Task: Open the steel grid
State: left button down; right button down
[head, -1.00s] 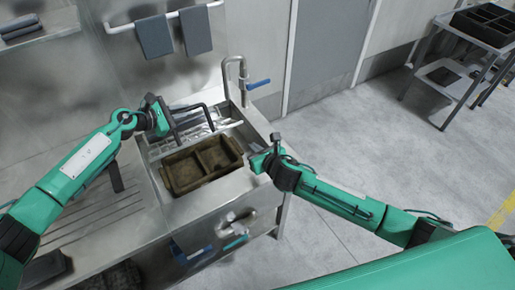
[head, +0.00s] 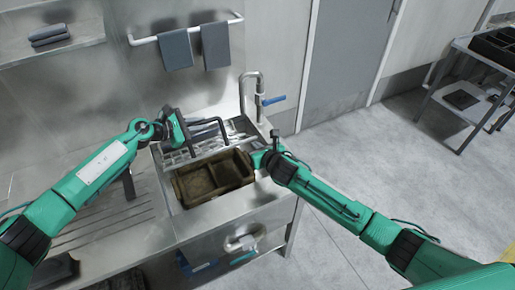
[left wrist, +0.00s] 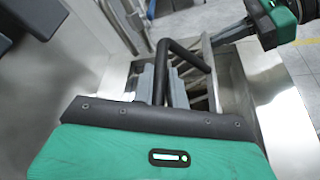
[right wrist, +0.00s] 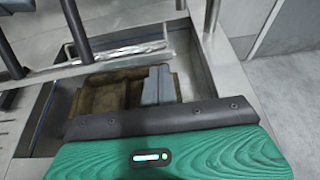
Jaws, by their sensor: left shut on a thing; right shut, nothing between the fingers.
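The steel grid (head: 180,156) lies at the sink's back, behind a brown two-compartment tray (head: 192,202). A black bent handle (head: 209,122) rises from the grid. My left gripper (head: 188,143) is at the handle's left end; in the left wrist view its grey fingers (left wrist: 157,84) are shut on the black handle (left wrist: 185,54). Part of the grid is hidden behind the gripper and handle. My right gripper (head: 257,160) is at the tray's right end. In the right wrist view its grey fingers (right wrist: 158,85) are shut and empty, over the brown tray (right wrist: 101,92).
A tap with a blue lever (head: 273,99) stands at the sink's back right corner. A rail (head: 187,29) with two grey towels (head: 176,50) hangs on the wall. A ribbed drainboard (head: 110,222) is left of the sink. Open floor (head: 330,165) lies to the right.

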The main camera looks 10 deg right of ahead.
pick_arm(q)
jog(key=shift+a, duration=0.1)
jog(key=shift+w, duration=0.1)
pick_arm(e)
jog(key=shift+w+r, duration=0.35)
jog(key=shift+r, duration=0.5)
pick_arm(q)
jog(key=shift+f, duration=0.2)
pick_arm(e)
jog(key=shift+w+r, duration=0.2)
jog(key=shift+r, duration=0.15)
pick_arm(q)
jog(key=c, duration=1.4)
grip_release()
pick_arm(e)
jog(key=shift+a, duration=0.15)
